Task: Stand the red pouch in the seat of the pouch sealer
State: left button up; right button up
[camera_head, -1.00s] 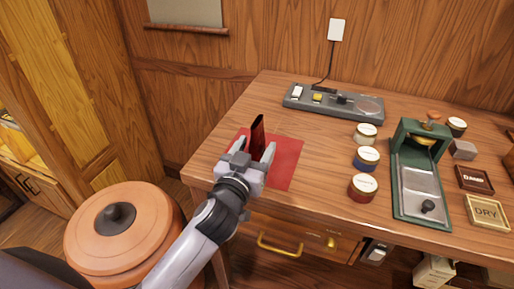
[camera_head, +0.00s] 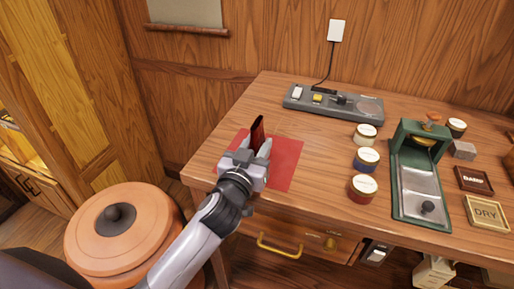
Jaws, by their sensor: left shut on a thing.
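The red pouch (camera_head: 257,128) is dark red, narrow and upright over the red mat (camera_head: 288,165) at the left of the table. My left gripper (camera_head: 258,147) is shut on it, with the fingers on both sides of its lower part. The pouch's bottom is hidden behind the gripper, so I cannot tell whether it touches the mat. A long grey device, which looks like the pouch sealer (camera_head: 333,103), lies at the back of the table with a cord to the wall. It has small switches and a round plate at its right end. My right gripper is not in view.
Cream (camera_head: 365,134), blue (camera_head: 366,159) and red (camera_head: 362,188) jars stand in a column right of centre. A green press (camera_head: 397,190) stands to their right, with dark (camera_head: 474,180) and DRY (camera_head: 487,212) trays beyond. The table between mat and sealer is clear.

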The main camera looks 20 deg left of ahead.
pick_arm(q)
notch_tip(320, 180, up, 20)
jog(key=p, duration=0.3)
jog(key=s+a+f, duration=0.2)
jog(key=s+f, duration=0.4)
jog(key=f, duration=0.3)
jog(key=s+a+f, duration=0.3)
jog(key=s+f, duration=0.3)
jog(key=f, duration=0.2)
jog(key=shift+a+f+y, duration=0.3)
jog(key=shift+f, duration=0.05)
jog(key=shift+s, duration=0.1)
